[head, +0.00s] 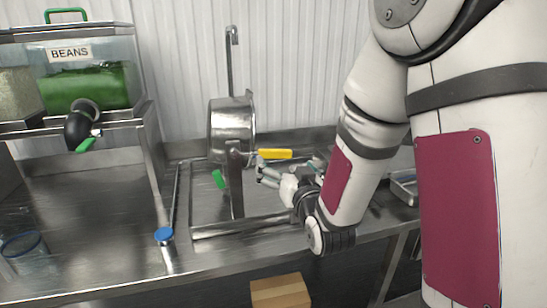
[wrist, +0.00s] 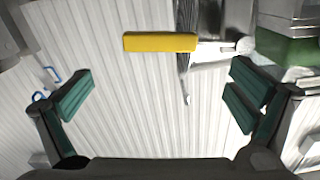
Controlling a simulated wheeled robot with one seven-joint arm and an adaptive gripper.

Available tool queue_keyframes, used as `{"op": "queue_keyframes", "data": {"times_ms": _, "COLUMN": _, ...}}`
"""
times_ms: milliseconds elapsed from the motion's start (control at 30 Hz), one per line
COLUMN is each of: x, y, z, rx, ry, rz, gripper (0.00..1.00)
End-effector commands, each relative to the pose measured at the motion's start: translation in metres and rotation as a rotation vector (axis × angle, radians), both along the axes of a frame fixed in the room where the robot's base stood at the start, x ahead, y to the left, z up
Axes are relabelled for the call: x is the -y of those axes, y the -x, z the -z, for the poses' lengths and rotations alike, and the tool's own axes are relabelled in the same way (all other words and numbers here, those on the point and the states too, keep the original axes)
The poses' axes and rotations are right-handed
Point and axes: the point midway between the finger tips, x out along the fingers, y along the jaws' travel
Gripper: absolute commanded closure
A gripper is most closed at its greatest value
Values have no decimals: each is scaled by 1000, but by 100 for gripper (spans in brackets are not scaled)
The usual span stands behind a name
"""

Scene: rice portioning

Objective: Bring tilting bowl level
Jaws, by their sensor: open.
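The metal tilting bowl (head: 225,132) stands tipped on its side on an upright bracket (head: 236,185) in the head view. A yellow handle (head: 275,154) sticks out to the right from it. In the wrist view the yellow handle (wrist: 160,42) lies across the top, ahead of the fingers, with the bowl's metal (wrist: 222,55) to its right. My gripper (head: 262,170) is beside the handle, just below it in the head view. In the wrist view my gripper (wrist: 158,95) has its fingers wide apart with nothing between them. The bowl's inside is hidden.
A clear bean dispenser (head: 88,78) with a black spout stands at the left. A blue-capped container (head: 165,243) is near the counter's front edge, and a blue-rimmed jar (head: 25,250) is at the far left. A cardboard box (head: 280,291) sits below the counter.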

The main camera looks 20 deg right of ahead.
Motion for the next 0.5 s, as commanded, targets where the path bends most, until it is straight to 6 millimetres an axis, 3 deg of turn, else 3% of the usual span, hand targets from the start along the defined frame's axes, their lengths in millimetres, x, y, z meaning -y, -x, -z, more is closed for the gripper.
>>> {"op": "queue_keyframes", "data": {"times_ms": 200, "x": 0, "y": -11, "z": 3, "rx": 2, "ry": 1, "rz": 0, "gripper": 0}}
{"op": "queue_keyframes", "data": {"times_ms": 500, "x": 0, "y": -66, "z": 0, "rx": 0, "ry": 0, "rz": 0, "gripper": 0}}
